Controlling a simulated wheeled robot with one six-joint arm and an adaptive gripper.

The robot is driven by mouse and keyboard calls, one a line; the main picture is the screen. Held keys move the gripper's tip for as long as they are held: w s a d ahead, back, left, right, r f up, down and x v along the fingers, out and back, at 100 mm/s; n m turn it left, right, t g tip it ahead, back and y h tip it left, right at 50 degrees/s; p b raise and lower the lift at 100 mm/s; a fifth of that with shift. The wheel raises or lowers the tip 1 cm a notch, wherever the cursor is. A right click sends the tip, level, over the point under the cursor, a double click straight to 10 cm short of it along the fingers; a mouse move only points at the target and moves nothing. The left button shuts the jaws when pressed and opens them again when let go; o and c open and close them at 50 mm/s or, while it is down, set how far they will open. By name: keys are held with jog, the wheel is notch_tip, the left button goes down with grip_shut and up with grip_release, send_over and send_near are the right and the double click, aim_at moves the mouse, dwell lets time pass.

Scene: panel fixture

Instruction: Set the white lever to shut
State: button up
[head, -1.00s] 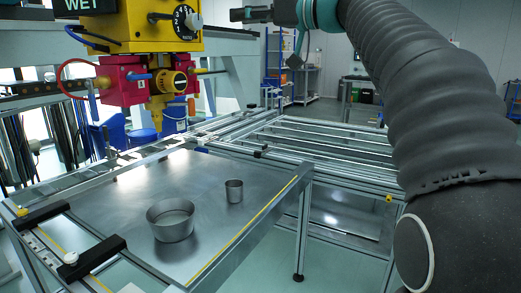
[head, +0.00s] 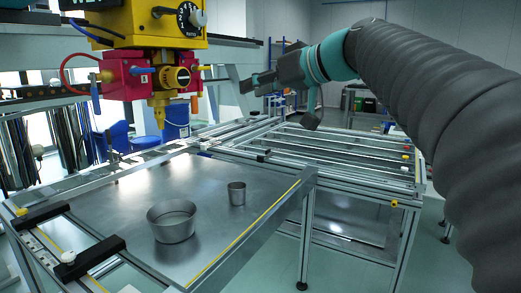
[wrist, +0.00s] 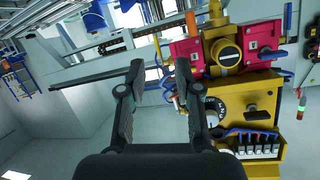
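The yellow panel unit (head: 137,30) hangs at the upper left of the head view, cut off at the top. In the wrist view the panel unit (wrist: 262,100) appears upside down at the right, with the dial (wrist: 214,110) partly behind my right finger. My gripper (head: 258,82) is to the right of the unit and lower than the white part, touching nothing. In the wrist view my gripper (wrist: 160,76) is open and empty.
Red blocks (head: 125,78) with blue and yellow fittings sit under the yellow unit. Below is a metal table (head: 120,210) with a wide metal bowl (head: 171,222) and a small metal cup (head: 237,193). A rail frame (head: 330,150) extends behind. Air between gripper and unit looks clear.

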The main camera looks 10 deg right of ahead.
jog(key=s+f+m+g+h+b, duration=0.1)
jog(key=s+f, duration=0.3)
jog(key=f, duration=0.6)
jog(key=shift+s+d+f+m+h+b, duration=0.3)
jog(key=shift+m+h, duration=0.2)
jog(key=shift+h, duration=0.3)
